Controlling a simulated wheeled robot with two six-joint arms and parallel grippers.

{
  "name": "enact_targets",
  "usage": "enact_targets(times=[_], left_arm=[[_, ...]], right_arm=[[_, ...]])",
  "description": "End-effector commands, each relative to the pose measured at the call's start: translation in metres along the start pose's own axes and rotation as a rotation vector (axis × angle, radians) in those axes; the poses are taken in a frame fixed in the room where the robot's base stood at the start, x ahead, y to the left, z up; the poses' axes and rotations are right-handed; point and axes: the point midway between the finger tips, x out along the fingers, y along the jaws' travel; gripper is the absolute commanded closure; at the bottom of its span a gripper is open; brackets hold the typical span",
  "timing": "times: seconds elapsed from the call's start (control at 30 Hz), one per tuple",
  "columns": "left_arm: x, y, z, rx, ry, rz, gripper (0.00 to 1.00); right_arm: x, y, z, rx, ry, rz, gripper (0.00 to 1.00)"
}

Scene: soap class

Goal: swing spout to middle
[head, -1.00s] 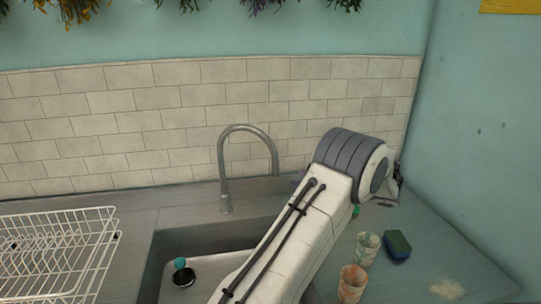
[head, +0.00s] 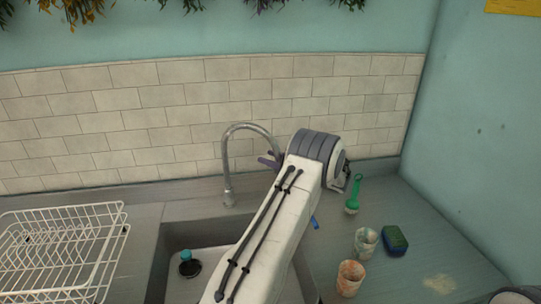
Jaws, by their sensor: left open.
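The grey metal faucet spout (head: 245,127) rises from its base (head: 229,196) behind the sink and arcs to the right; its tip is hidden by my gripper. My left arm crosses the sink from the bottom middle. My left gripper (head: 270,161) is open, with dark purplish fingers showing just left of the wrist, at the spout's down-turned end. I cannot tell whether they touch it. The sink basin (head: 172,236) is partly covered by the arm.
A white dish rack (head: 62,240) stands left of the sink. A teal-topped dark bottle (head: 188,265) is in the basin. A tiled wall (head: 150,110) stands behind.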

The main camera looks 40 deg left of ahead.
Motion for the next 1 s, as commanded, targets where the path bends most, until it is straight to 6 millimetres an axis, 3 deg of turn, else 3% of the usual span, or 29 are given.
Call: enact_targets(times=[0.27, 0.4, 0.43, 1.0], left_arm=[[0.0021, 0.0, -0.0002, -0.001, 0.0, 0.0, 0.42], [0.0019, 0.0, -0.0002, 0.0, 0.0, 0.0, 0.92], [0.0019, 0.0, -0.0001, 0.0, 0.0, 0.0, 1.0], [0.0016, -0.0001, 0.0001, 0.0, 0.0, 0.0, 1.0]], right_arm=[[-0.0003, 0.0, 0.0, 0.0, 0.0, 0.0, 0.5], [-0.0003, 0.0, 0.0, 0.0, 0.0, 0.0, 0.5], [-0.0003, 0.0, 0.0, 0.0, 0.0, 0.0, 0.5], [-0.0004, 0.0, 0.0, 0.0, 0.0, 0.0, 0.5]])
